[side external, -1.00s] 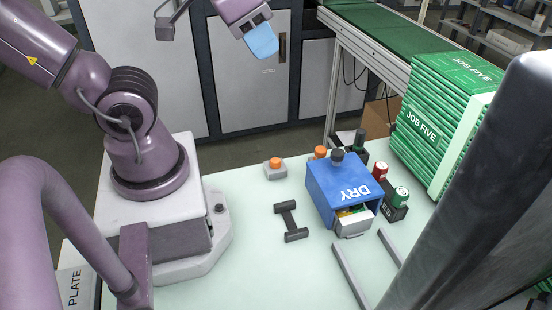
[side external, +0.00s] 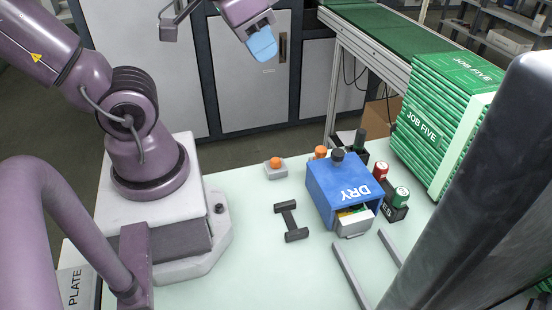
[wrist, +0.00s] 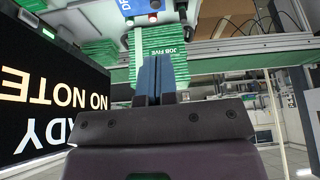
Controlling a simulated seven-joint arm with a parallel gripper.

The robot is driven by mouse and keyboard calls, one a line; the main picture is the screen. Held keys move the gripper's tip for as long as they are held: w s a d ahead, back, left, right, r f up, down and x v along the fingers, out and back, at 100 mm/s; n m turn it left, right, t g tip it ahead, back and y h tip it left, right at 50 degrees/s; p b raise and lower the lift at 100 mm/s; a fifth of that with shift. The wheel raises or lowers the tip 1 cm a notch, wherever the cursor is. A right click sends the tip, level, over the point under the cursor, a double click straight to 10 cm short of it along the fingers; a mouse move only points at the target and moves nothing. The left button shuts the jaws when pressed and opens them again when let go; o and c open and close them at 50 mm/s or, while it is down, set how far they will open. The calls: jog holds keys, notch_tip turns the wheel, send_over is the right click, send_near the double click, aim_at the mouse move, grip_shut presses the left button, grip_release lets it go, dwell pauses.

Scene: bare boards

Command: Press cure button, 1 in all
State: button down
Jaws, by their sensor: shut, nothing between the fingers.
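An orange button (side external: 275,161) on a small grey box stands near the back edge of the pale table, left of the blue DRY box (side external: 333,186). A second orange piece (side external: 320,152) shows behind the DRY box, partly hidden; I cannot tell whether it is also a button. My gripper (side external: 263,46) is high above the table, behind and a little left of the orange button in the side view. Its blue fingers (wrist: 154,82) are closed together and empty in the wrist view, apart from everything.
A dark dumbbell-shaped rest (side external: 291,221) lies left of the DRY box. Green JOB FIVE packs (side external: 430,125) are stacked at the right. Two grey rails (side external: 349,274) lie in front. The table's middle left is clear.

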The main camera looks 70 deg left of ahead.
jog(key=a+f+n+g+h, duration=0.2)
jog(key=a+f+n+g, duration=0.2)
jog(key=f+n, duration=0.3)
jog(key=n+t+h, duration=0.5)
jog(key=n, duration=2.1)
send_over(276, 163)
jog(key=a, duration=0.1)
notch_tip(276, 163, down, 12)
jog(key=f, duration=0.1)
jog(key=shift+w+a+r+n, duration=0.2)
jog(key=shift+a+r+n, duration=0.15)
jog(key=shift+n, duration=0.45)
jog(key=shift+d, duration=0.1)
jog(key=shift+f, duration=4.4)
jog(key=shift+f, duration=0.4)
